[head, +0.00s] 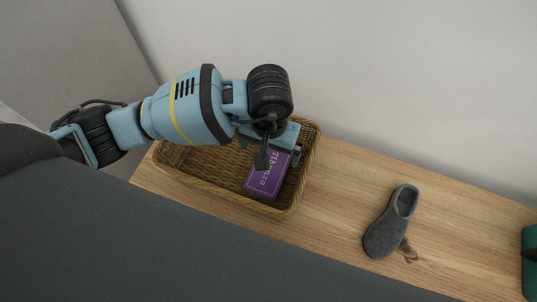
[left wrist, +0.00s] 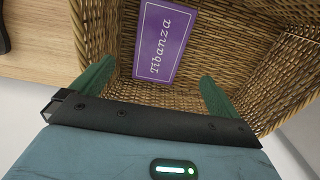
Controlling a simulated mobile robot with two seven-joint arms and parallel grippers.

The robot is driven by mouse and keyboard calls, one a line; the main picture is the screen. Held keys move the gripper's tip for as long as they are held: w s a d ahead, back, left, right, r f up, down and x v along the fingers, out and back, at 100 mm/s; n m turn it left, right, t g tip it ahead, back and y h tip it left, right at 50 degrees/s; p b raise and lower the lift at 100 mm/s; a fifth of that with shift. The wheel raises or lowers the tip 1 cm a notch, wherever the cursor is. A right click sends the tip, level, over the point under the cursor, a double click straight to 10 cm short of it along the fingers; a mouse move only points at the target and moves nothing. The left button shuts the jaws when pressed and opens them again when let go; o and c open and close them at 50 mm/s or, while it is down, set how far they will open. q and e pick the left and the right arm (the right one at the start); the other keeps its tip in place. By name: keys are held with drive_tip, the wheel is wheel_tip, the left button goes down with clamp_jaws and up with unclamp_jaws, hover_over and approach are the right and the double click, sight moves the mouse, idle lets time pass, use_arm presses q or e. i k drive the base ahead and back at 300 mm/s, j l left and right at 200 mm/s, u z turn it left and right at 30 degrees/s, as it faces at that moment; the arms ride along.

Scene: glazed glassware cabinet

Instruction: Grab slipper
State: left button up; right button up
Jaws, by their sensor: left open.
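A grey slipper (head: 391,222) lies on the wooden surface to the right of the basket in the head view, its opening toward the back. My left gripper (head: 279,153) is over the wicker basket, to the left of the slipper and apart from it. In the left wrist view its two green fingers (left wrist: 155,88) are spread apart with nothing between them, above the basket's inside. A dark piece at the upper left edge of that view may be part of the slipper; I cannot tell. My right gripper is not in view.
The wicker basket (head: 213,186) holds a purple box (head: 266,180) marked "Tibanza", also seen in the left wrist view (left wrist: 164,42). A green object (head: 529,262) stands at the far right edge. The wooden surface (head: 335,190) is clear between basket and slipper. A wall rises behind.

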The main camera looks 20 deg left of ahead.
sight(380, 239)
drive_tip(key=z, duration=0.9)
